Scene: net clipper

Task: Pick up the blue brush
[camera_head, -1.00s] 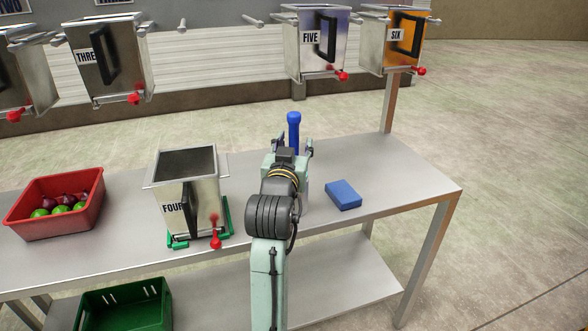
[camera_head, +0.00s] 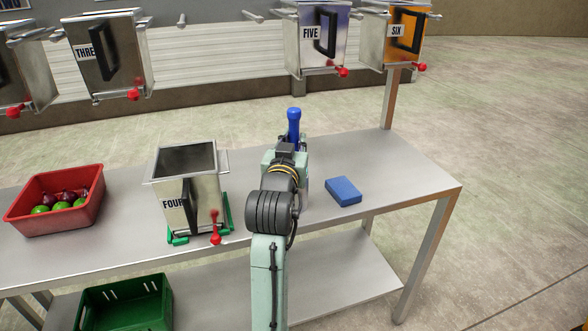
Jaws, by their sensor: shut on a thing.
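The blue brush (camera_head: 294,118) shows as an upright blue handle with a rounded top, just beyond my gripper over the metal table. Its lower part is hidden behind my gripper and arm. My gripper (camera_head: 294,143) is at the handle, its fingers drawn in and shut on it. The fingertips are mostly hidden by my wrist, and whether the brush touches the table is not visible.
A blue block (camera_head: 343,191) lies on the table (camera_head: 400,180) to the right. The bin marked FOUR (camera_head: 208,200) stands close left, with a red crate (camera_head: 60,215) of produce farther left. Bins FIVE (camera_head: 322,50) and SIX (camera_head: 390,45) hang above. A green crate (camera_head: 125,305) sits below.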

